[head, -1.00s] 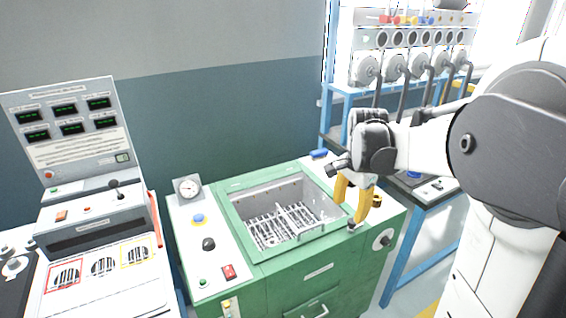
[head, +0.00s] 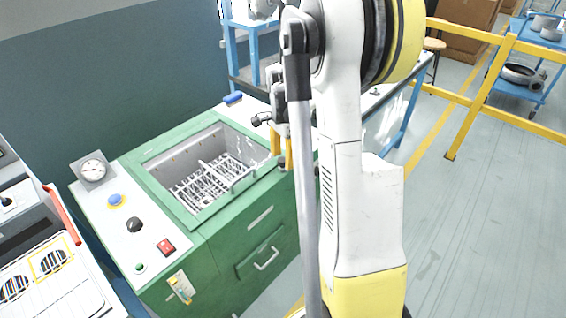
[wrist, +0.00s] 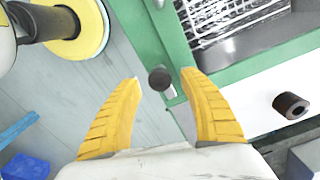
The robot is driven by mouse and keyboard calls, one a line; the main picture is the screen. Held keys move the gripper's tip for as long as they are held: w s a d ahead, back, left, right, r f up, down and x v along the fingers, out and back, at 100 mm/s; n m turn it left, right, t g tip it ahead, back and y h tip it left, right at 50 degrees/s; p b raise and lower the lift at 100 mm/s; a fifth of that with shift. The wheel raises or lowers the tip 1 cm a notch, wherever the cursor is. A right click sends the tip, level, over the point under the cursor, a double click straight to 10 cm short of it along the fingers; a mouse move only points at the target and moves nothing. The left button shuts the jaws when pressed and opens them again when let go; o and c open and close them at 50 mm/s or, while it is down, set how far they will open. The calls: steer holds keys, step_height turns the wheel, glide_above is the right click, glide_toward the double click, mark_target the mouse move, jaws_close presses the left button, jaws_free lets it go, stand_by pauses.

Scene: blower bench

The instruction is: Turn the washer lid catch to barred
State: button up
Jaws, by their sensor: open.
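The washer is a green-framed machine (head: 222,245) with an open basin and a wire basket (head: 205,183) inside. In the wrist view a small dark round knob (wrist: 160,79) stands at the washer's green rim (wrist: 150,40); it looks like the lid catch, but its setting cannot be read. My gripper (wrist: 160,92) is open, with one yellow finger on each side of the knob; I cannot tell whether either touches it. In the head view my gripper (head: 278,148) is over the basin's right edge, and my arm hides much of the washer's right side and the knob.
A dark cylindrical knob (wrist: 291,106) sits on the white top beside the basin. Buttons, a black knob (head: 134,225) and a gauge (head: 93,169) are on the washer's left.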

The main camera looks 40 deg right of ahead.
steer(key=shift+f, duration=0.25)
jaws_close()
